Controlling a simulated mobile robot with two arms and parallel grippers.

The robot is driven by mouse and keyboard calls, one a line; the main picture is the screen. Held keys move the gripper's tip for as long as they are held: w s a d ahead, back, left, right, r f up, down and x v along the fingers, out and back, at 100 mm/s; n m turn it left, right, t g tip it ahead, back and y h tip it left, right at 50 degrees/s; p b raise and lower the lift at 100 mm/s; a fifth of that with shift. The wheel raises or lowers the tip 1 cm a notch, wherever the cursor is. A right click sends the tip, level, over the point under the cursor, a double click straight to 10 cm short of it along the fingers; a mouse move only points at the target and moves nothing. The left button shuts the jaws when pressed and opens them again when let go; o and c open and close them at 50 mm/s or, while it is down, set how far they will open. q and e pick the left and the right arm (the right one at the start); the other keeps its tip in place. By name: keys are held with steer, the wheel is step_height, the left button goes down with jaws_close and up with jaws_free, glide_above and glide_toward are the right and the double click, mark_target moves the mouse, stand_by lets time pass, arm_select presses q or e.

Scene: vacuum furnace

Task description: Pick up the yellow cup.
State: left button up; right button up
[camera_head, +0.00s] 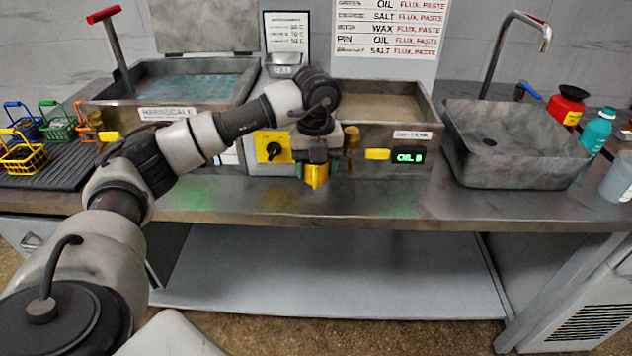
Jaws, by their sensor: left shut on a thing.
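My left arm reaches in from the left, and its gripper (317,168) points down in front of the counter equipment, near the counter's middle. It is shut on a small yellow cup (315,177), which shows between and below the fingers. The gripper hides the cup's upper part. I cannot tell whether the cup's bottom touches the counter. My right gripper is not in view.
A yellow control panel with a black knob (272,148) stands just left of the gripper. A sand-filled metal tank (390,137) is behind it. A sink (515,150) is at the right, and coloured wire baskets (25,158) are at the left. The front counter strip (420,208) is clear.

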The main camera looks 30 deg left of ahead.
arm_select(q)
steer(key=r, duration=0.4)
steer(key=r+m, duration=0.1)
steer(key=r, duration=0.3)
steer(key=r+m+p, duration=0.1)
steer(key=r, duration=0.3)
steer(key=shift+s+d, duration=0.1)
steer(key=shift+d, duration=0.3)
steer(key=s+d+f+n+p, duration=0.2)
steer(key=s+d+f+n, duration=0.3)
steer(key=n, duration=1)
steer(key=s+d+f+n+p, duration=0.2)
steer(key=s+d+f+n, duration=0.3)
steer(key=n, duration=0.9)
steer(key=d, duration=0.2)
steer(key=shift+s+d+f+n, duration=0.3)
steer(key=shift+s+d+n, duration=0.1)
steer(key=shift+w+a+r, duration=0.1)
